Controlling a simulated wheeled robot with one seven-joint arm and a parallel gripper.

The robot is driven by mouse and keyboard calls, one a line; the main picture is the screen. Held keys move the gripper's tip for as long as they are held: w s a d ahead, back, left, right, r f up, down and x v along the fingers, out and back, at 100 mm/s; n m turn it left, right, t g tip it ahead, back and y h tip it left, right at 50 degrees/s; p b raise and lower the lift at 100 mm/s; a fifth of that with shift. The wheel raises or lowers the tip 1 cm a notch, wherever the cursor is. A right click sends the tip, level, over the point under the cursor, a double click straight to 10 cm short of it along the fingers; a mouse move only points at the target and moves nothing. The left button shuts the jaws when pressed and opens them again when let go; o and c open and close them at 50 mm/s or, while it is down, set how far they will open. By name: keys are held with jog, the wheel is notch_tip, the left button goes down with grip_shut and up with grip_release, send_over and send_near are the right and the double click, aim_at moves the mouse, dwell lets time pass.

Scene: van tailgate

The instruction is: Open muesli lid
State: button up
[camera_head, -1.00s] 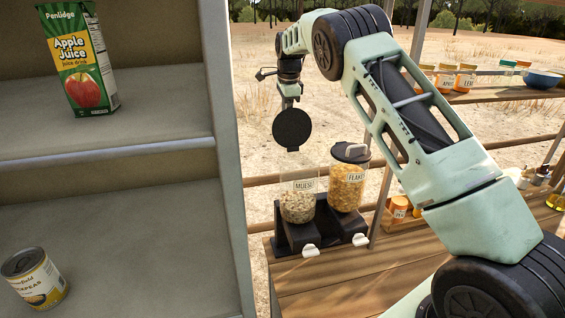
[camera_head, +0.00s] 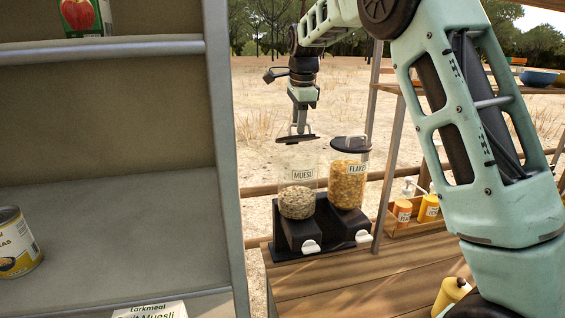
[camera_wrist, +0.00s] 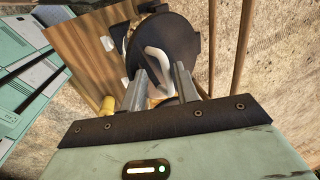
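The muesli dispenser (camera_head: 297,201) is a clear canister labelled MUESLI, part full of muesli, in a black stand. Its dark round lid (camera_head: 296,139) lies nearly flat at the canister top in the head view. Whether it is fully seated is not clear. My gripper (camera_head: 299,130) is right above the lid, pointing down. In the wrist view the lid (camera_wrist: 180,40) is a dark disc with a pale curved handle (camera_wrist: 155,62). The handle lies between my gripper's fingers (camera_wrist: 160,76), which stand apart with a visible gap, so my gripper looks open around it.
A flakes dispenser (camera_head: 347,183) with a dark lid stands close on the right. The stand (camera_head: 290,253) rests on a wooden counter (camera_head: 350,285). A grey shelf unit (camera_head: 110,210) with a can (camera_head: 18,245) fills the left. A tray of bottles (camera_head: 400,228) is to the right.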

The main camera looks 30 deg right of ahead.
jog(key=f+b, duration=0.1)
jog(key=s+f+b, duration=0.2)
jog(key=shift+s+a+f+b, duration=0.1)
jog(key=shift+a+f+b, duration=0.15)
jog(key=shift+a+b, duration=0.05)
jog(key=s+r, duration=0.3)
jog(key=r, duration=1.5)
jog(key=s+a+f+n, duration=0.2)
jog(key=a+f+n, duration=0.3)
jog(key=f, duration=0.3)
jog(key=s+a+f+n+y, duration=0.1)
jog(key=s+a+f+n, duration=0.1)
jog(key=a+f+n, duration=0.3)
jog(key=shift+a+f+b, duration=0.3)
jog(key=shift+f+b, duration=0.05)
jog(key=shift+f, duration=1.05)
